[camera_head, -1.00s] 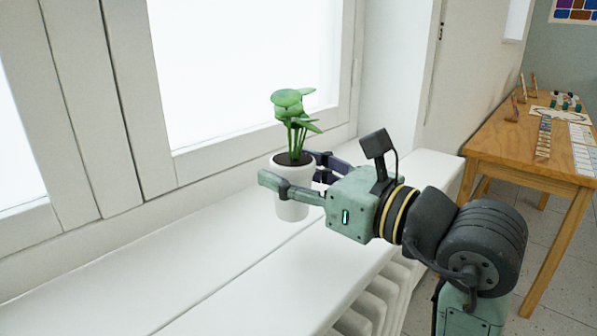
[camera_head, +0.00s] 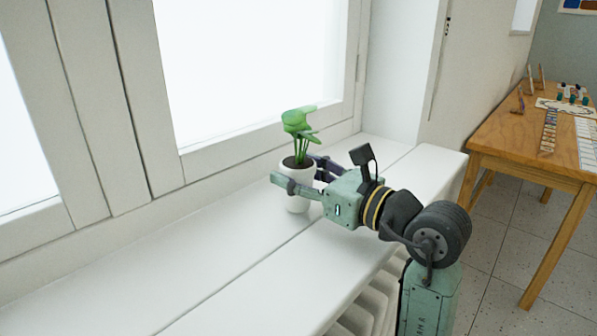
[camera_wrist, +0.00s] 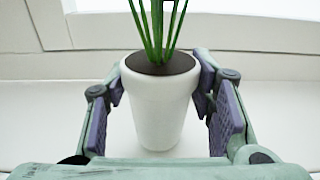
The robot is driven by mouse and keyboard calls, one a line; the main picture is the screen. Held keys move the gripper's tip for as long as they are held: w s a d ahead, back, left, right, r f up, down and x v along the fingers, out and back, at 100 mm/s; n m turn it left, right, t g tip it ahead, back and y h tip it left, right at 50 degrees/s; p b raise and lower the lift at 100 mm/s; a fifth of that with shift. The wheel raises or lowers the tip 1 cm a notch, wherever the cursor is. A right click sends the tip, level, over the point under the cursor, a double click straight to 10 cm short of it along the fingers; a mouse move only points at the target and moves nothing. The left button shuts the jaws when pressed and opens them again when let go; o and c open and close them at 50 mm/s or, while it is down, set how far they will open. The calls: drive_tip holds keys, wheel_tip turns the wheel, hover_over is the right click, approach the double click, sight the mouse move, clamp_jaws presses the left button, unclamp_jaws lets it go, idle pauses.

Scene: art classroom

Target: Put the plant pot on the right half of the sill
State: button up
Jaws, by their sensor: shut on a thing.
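The plant pot (camera_head: 297,201) is white, with dark soil and a green leafy plant. It is upright at the sill (camera_head: 215,262), toward its right part in the head view. My gripper (camera_head: 304,178) is shut on the pot, one finger on each side, coming from the right. In the wrist view the pot (camera_wrist: 160,105) stands between the purple finger pads of my gripper (camera_wrist: 160,112), with green stems above it. The pot's base looks at or very near the sill surface; I cannot tell whether it touches.
The window frame (camera_head: 235,146) rises behind the sill. A white radiator (camera_head: 368,306) is below the sill's front edge. A wooden table (camera_head: 500,140) with small items stands at the right. The sill is bare left of the pot and between the pot and its right end.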

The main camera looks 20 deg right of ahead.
drive_tip(key=shift+f, duration=0.2)
drive_tip(key=o, duration=1.4)
drive_tip(key=shift+r, duration=0.15)
drive_tip(key=shift+r, duration=0.2)
drive_tip(key=b+v, duration=0.3)
drive_tip(key=v, duration=0.9)
drive_tip(key=shift+f, duration=0.2)
